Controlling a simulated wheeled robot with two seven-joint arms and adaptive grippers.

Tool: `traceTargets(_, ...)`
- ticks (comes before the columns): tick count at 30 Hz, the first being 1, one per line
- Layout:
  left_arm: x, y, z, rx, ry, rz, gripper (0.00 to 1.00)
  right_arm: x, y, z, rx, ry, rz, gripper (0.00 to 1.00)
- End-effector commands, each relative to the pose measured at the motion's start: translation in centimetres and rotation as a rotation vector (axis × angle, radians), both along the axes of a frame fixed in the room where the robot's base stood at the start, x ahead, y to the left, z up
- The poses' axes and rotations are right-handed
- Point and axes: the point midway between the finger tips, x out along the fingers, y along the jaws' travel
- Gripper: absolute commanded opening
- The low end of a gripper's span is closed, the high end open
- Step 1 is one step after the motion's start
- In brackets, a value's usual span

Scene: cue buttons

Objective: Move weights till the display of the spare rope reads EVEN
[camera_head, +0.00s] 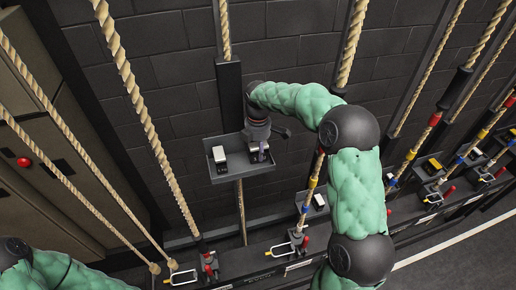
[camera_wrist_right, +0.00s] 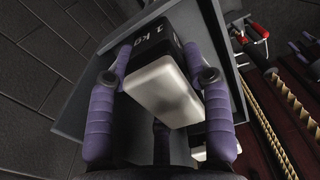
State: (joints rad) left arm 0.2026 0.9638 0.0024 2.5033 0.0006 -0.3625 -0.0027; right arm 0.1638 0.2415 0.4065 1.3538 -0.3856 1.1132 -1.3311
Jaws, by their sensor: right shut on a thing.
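A grey tray (camera_head: 228,177) hangs on a rope in front of the dark brick wall. A black-and-white weight (camera_head: 220,158) stands on its left part. My right gripper (camera_head: 258,150) is over the tray's right part, shut on a second weight marked 1 KG (camera_wrist_right: 160,85). In the right wrist view the purple fingers (camera_wrist_right: 162,90) lie on both sides of it. Whether it touches the tray is unclear. Another pale weight (camera_wrist_right: 214,145) shows partly behind a finger. My left gripper is out of view; only part of that arm shows at bottom left. I cannot make out a display reading EVEN.
Several thick ropes (camera_head: 137,95) run down to a dark rail (camera_head: 245,264) with red-handled locks (camera_head: 209,266). A pale block (camera_head: 318,201) lies near the rail beside my right arm. More ropes and yellow-topped blocks (camera_head: 433,163) stand at right. A red button (camera_head: 24,161) is on the left cabinet.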

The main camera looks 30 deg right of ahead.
Motion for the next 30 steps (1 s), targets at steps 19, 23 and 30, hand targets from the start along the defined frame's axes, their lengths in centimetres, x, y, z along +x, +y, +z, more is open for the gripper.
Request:
traceTargets(19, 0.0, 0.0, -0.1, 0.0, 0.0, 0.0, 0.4, 0.0, 0.0, 0.3, 0.0, 0.0, 0.0, 0.78)
traceTargets(23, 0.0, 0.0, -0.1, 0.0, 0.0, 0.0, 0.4, 0.1, 0.0, 2.1, -0.001, -0.004, 0.0, 0.78)
traceTargets(30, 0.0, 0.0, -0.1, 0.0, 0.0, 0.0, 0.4, 0.1, 0.0, 6.9, 0.0, -0.005, 0.0, 0.78)
